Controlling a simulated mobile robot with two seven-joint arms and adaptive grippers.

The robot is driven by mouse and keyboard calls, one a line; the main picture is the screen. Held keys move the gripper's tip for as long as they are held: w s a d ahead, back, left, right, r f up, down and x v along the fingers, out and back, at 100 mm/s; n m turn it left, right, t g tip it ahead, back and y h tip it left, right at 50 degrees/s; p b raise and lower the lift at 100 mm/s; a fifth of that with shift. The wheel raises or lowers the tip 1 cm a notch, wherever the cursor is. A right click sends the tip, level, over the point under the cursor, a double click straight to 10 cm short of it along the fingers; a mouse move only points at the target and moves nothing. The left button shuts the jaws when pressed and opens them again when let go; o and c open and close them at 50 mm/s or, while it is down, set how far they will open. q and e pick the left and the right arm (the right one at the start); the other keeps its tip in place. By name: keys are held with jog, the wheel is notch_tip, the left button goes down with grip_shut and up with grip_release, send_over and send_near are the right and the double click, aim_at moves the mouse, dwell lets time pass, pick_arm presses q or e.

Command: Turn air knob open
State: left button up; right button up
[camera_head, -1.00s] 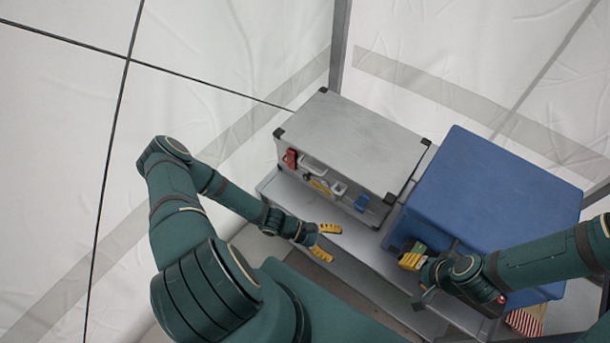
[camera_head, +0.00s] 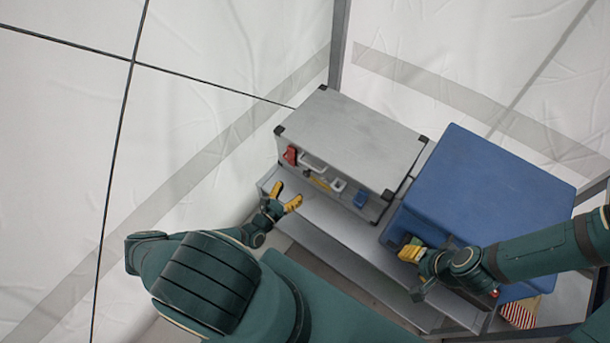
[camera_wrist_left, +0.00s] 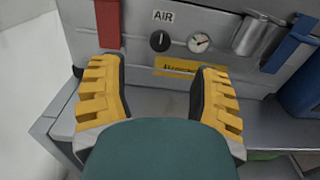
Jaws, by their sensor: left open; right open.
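The air knob (camera_wrist_left: 159,41) is a small round black dial on the grey panel, under the AIR label (camera_wrist_left: 163,15), in the left wrist view. A light mark on it looks roughly upright. A round white gauge (camera_wrist_left: 200,42) sits just to its right. My left gripper (camera_wrist_left: 160,70) is open and empty, its yellow fingers on either side below the knob, not touching it. In the head view my left gripper (camera_head: 287,194) is in front of the left part of the grey case (camera_head: 350,135); the knob is too small to tell there. My right gripper (camera_head: 409,249) is by the blue box.
A red handle (camera_wrist_left: 108,24) is left of the knob. A silver cylinder (camera_wrist_left: 257,38) and blue handle (camera_wrist_left: 290,43) are right, a yellow label (camera_wrist_left: 188,67) below. The blue box (camera_head: 490,205) stands right of the case. A grey ledge (camera_head: 335,220) runs in front.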

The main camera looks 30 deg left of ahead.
aim_at(305, 175)
pick_arm(q)
jog(key=w, duration=0.6)
jog(key=w+b, duration=0.1)
jog(key=w, duration=0.2)
jog(key=shift+d, duration=0.35)
jog(key=shift+o, duration=0.2)
jog(key=shift+s, duration=0.1)
grip_shut()
